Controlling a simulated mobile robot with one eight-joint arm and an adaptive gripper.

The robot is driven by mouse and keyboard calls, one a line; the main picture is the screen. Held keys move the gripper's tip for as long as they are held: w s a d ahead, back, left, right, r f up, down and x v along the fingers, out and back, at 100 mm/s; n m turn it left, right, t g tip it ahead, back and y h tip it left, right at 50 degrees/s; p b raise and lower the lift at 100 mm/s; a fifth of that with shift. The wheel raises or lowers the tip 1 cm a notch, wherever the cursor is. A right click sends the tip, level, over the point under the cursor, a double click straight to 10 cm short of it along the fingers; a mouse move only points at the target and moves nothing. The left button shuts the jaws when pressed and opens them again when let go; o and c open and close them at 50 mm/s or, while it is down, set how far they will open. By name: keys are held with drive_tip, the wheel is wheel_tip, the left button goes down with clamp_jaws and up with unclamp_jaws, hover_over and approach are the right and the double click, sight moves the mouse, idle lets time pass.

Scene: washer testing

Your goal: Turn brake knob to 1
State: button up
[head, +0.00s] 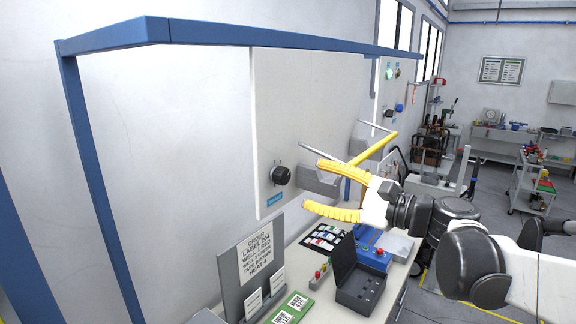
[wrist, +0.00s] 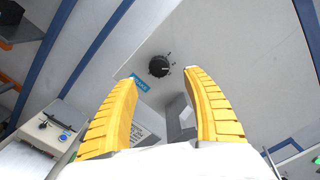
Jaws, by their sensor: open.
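The black round knob (head: 280,175) is on the pale wall panel, with a small blue label (head: 273,199) below it. My gripper (head: 311,186) has two yellow ribbed fingers, spread apart and empty. In the head view it is to the right of the knob, apart from it. The fingers (wrist: 161,76) frame the knob in the wrist view.
A grey bracket (head: 318,183) juts from the panel beside the knob, close to my fingers. A yellow bar (head: 373,149) is behind my gripper. Below are an order sign (head: 254,254), a dark open box (head: 360,286) and a blue device (head: 375,257). A blue frame (head: 230,33) runs overhead.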

sight(285, 177)
drive_tip(key=p+x, duration=0.1)
drive_tip(key=x, duration=0.8)
drive_tip(key=shift+w+a+p, duration=0.15)
drive_tip(key=shift+a+p, duration=0.15)
drive_tip(key=shift+d, duration=0.1)
drive_tip(key=c, duration=1.2)
